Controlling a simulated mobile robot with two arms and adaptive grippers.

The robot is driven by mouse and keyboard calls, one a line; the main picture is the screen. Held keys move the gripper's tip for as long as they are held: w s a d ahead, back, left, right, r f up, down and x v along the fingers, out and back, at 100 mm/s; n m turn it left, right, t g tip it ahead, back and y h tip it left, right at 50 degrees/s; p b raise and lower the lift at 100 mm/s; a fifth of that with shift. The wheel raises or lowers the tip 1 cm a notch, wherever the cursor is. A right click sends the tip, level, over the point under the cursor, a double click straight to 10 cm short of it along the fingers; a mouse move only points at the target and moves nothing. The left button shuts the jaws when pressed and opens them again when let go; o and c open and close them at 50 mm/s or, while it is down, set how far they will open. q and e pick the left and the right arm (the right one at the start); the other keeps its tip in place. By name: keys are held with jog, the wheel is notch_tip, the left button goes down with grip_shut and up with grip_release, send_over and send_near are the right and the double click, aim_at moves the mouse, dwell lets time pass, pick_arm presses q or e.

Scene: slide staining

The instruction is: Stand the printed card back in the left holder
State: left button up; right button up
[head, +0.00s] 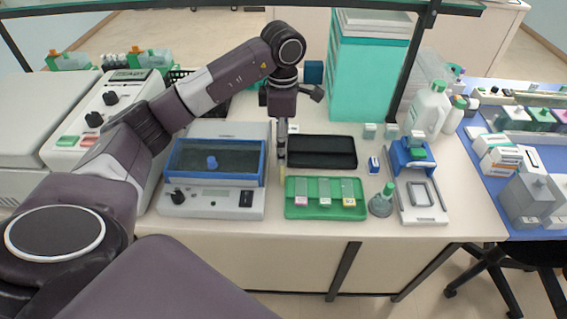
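My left gripper (281,150) points down over the middle of the bench, between the blue-framed unit and the black tray. Its fingers are seen nearly edge-on, so I cannot tell whether they are open or shut. A thin pale yellowish piece (281,174) shows just below the fingertips; I cannot tell whether it is the printed card or whether it is gripped. Two small pale green blocks (370,131) stand behind the black tray on the right; they may be holders, but I see no card clearly in them. My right gripper is not in view.
The blue-framed unit (213,190) is left of the gripper. The black tray (322,163) and the green slide tray (326,212) are right of it. A grey conical bottle (381,206), a blue-and-white device (424,214) and a white bottle (431,110) stand farther right. A teal cabinet (366,80) stands behind.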

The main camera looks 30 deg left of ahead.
pick_arm(q)
jog(key=f, duration=0.1)
jog(key=f+p, duration=0.1)
jog(key=f, duration=0.1)
jog(key=f+p, duration=0.1)
jog(key=shift+s+d+f, duration=0.2)
jog(key=shift+s+f, duration=0.1)
jog(key=shift+f, duration=0.35)
jog(key=c, duration=1.3)
jog(key=shift+r, duration=0.15)
